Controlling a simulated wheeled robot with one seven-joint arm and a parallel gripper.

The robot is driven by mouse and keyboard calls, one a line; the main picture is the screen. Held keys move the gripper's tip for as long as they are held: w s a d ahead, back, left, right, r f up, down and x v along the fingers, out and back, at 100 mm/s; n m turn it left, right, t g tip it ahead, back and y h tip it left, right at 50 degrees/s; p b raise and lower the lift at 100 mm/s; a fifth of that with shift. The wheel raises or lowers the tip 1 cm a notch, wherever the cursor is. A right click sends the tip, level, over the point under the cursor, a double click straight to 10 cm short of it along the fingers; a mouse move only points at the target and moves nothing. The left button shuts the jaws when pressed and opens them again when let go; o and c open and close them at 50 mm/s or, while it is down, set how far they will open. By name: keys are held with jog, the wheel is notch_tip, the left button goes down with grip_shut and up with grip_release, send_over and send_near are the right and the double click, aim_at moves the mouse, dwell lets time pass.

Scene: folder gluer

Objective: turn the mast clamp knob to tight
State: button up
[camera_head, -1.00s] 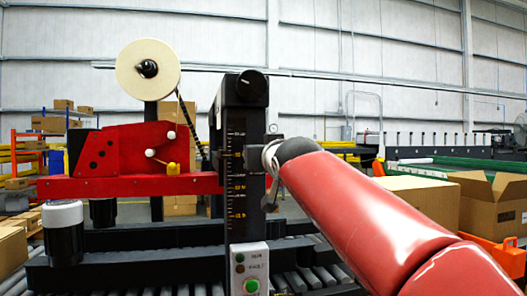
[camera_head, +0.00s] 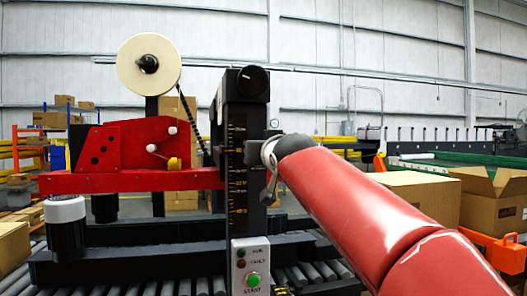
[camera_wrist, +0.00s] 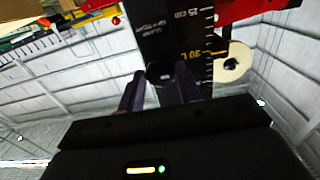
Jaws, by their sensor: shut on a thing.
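The black mast (camera_head: 236,140) with its yellow-and-white scale stands upright at the centre of the head view. In the wrist view the mast (camera_wrist: 172,22) fills the top middle. My gripper (camera_wrist: 160,86) is shut on the dark mast clamp knob (camera_wrist: 160,74), with one finger on each side of it. In the head view my gripper (camera_head: 256,152) meets the right side of the mast. My wrist and arm hide most of that contact, and the clamp knob cannot be made out there. Whether the knob is loose or tight cannot be read.
Another black knob (camera_head: 252,79) sits atop the mast. A red tape head (camera_head: 135,150) with a cream reel (camera_head: 148,63) is on the left. A control box (camera_head: 251,266) with a green button is below. Cardboard boxes (camera_head: 492,206) stand on the right.

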jog(key=shift+m, duration=0.3)
jog(key=m+b, duration=0.4)
jog(key=m, duration=1.3)
jog(key=shift+a, duration=0.1)
dwell(0.3)
jog(key=o, duration=1)
jog(key=shift+c, duration=0.2)
jog(key=shift+s, duration=0.1)
